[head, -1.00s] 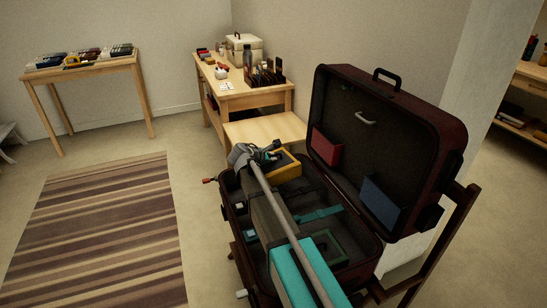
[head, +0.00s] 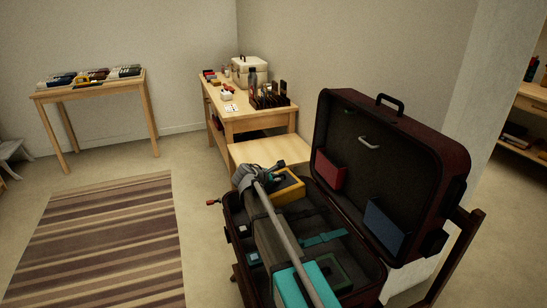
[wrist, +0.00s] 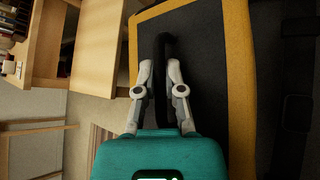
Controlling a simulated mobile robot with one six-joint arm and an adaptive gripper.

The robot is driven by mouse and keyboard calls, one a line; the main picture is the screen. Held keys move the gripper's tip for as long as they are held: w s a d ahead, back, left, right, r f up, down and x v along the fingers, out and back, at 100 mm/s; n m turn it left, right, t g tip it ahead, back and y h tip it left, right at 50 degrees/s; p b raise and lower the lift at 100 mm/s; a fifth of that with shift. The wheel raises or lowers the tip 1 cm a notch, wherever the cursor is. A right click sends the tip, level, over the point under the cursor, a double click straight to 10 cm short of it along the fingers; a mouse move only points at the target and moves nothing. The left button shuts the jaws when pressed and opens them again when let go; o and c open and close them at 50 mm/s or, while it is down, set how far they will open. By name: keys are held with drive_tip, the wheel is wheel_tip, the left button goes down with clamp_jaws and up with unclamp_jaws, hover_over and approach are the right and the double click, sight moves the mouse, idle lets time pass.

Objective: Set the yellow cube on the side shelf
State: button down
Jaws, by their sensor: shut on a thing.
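The yellow cube (head: 291,195) shows as a yellow-sided box with a dark top, at the far left end of the open suitcase (head: 232,228). In the wrist view its yellow border (wrist: 240,85) frames the dark top, and a black curved handle (wrist: 163,50) stands on it. My gripper (wrist: 161,78) is shut on this handle. My gripper also shows in the head view (head: 276,168) over the box. I cannot tell whether the box hangs free or rests in the suitcase. The side shelf (head: 268,150) is a bare light-wood surface just beyond the box.
The suitcase lid (head: 400,165) stands open on the right, with red and blue pockets. A wooden bench (head: 255,122) with a white box and small items stands behind the shelf. Another table (head: 90,90) stands at the back left. A striped rug (head: 105,240) lies on open floor.

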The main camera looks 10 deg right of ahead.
wheel_tip(320, 180, up, 26)
drive_tip(key=p, duration=2.5)
drive_tip(key=shift+p, duration=0.3)
drive_tip(key=shift+s, duration=0.1)
